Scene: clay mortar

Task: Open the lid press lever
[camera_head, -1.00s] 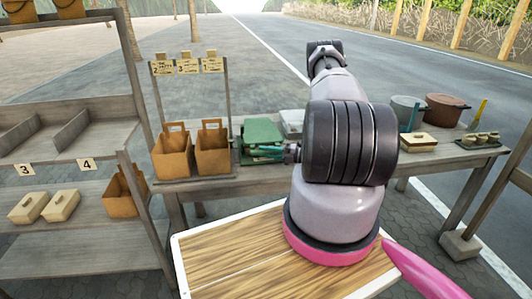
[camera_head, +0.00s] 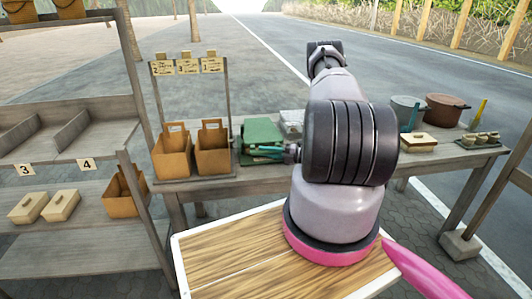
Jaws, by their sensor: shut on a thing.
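The lid press is a green block (camera_head: 262,131) on the grey bench, left of my arm. A teal lever (camera_head: 264,149) lies along its front side. My gripper (camera_head: 286,152) is at the right end of the lever, small and partly hidden by my own dark arm link. It is shut on the teal lever. The fingertips and the exact contact are too small to see clearly. The lever looks nearly level.
Two brown bags (camera_head: 172,152) stand left of the press, below a rack with paper tags (camera_head: 188,66). A clear container (camera_head: 292,119) sits behind the gripper.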

